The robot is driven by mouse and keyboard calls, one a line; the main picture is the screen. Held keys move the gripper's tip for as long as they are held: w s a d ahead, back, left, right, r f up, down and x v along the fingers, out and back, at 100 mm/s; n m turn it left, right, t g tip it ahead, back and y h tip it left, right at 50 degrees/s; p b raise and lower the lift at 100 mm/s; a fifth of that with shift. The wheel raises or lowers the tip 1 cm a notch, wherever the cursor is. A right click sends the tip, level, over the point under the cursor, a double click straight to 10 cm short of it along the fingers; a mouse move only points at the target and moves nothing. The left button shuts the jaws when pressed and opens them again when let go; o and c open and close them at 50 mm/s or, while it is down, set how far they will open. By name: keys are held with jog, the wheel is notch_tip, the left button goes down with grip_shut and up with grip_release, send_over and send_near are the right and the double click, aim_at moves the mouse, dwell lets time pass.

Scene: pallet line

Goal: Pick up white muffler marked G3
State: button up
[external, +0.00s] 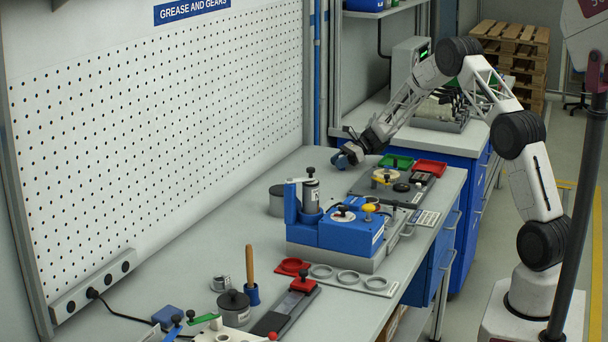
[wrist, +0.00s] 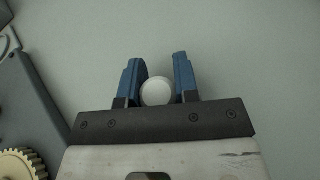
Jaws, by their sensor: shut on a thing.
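My gripper (external: 347,154) is low at the far end of the grey workbench, left of the dark tray with the green and red bins. In the wrist view its two blue fingers (wrist: 158,75) are shut on a small white round piece (wrist: 157,92), which looks like the white muffler. I see only its rounded end, and no G3 marking is readable. In the external view the piece is hidden or too small to make out. I cannot tell whether it touches the bench.
A dark tray (external: 362,187) holds a yellow gear-like part close by; a gear (wrist: 22,164) also shows in the wrist view. A blue fixture (external: 345,235) stands mid-bench. The perforated wall panel (external: 160,130) borders the left. Bare bench lies around the gripper.

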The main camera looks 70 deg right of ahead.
notch_tip(320, 180, up, 10)
dwell(0.8)
dwell(1.0)
